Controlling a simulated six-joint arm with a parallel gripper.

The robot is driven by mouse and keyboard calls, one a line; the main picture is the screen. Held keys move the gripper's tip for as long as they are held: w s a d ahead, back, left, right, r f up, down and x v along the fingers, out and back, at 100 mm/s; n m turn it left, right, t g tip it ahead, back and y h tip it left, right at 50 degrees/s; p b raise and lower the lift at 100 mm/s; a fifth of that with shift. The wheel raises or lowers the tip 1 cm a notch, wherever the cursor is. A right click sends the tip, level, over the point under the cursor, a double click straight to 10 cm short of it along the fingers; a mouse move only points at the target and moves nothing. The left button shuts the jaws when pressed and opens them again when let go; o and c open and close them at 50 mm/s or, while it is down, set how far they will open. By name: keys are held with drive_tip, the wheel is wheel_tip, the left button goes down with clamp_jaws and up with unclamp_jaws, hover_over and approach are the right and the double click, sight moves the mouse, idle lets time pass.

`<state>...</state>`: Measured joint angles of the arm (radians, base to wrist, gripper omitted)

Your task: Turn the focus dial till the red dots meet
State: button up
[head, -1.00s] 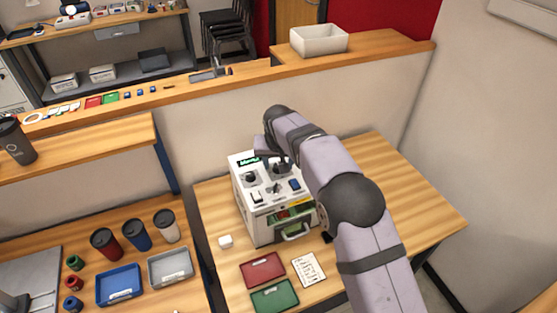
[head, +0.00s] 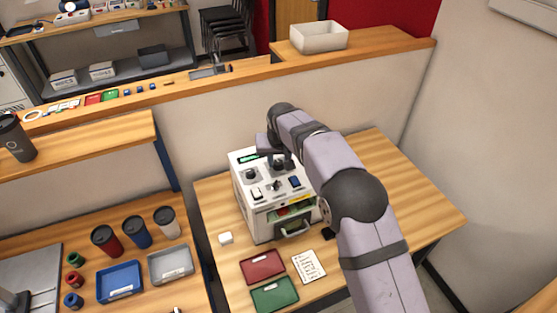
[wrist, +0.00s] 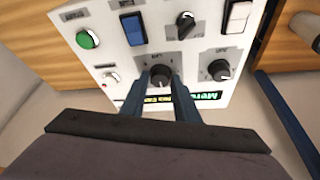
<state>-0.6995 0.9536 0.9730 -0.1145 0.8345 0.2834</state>
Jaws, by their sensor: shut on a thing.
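The laser marker (head: 250,214) is a white box on the wooden table, with dials and switches on its top panel. In the wrist view its panel (wrist: 115,45) shows a black dial (wrist: 159,75) between the two fingers of my gripper (wrist: 160,82). My gripper is shut on this dial; its label is too blurred to read. A second black dial (wrist: 219,69) sits to the right, clear of the fingers. In the head view my arm hides part of the panel and the gripped dial. I cannot make out red dots in any view.
A green button (wrist: 88,39), a blue switch (wrist: 133,28), a black selector knob (wrist: 185,24) and a white switch (wrist: 238,16) stand close by on the panel. Red (head: 262,266) and green (head: 274,294) trays and a paper card (head: 308,266) lie before the machine.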

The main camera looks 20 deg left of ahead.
drive_tip(key=n, duration=0.2)
drive_tip(key=n+g+y, duration=0.1)
drive_tip(key=n, duration=0.1)
drive_tip(key=shift+w+d+n+y, duration=0.15)
drive_tip(key=shift+d+n+y, duration=0.05)
drive_tip(key=shift+n+y, duration=0.1)
drive_tip(key=shift+n+g+y, duration=0.3)
drive_tip(key=shift+n+g, duration=0.3)
drive_tip(key=shift+n, duration=1)
drive_tip(key=shift+c, duration=0.2)
drive_tip(key=o, duration=1.1)
drive_tip(key=shift+c, duration=0.2)
drive_tip(key=shift+r, duration=0.1)
drive_tip(key=b+v, duration=0.3)
drive_tip(key=v, duration=0.4)
drive_tip(key=shift+w, duration=0.1)
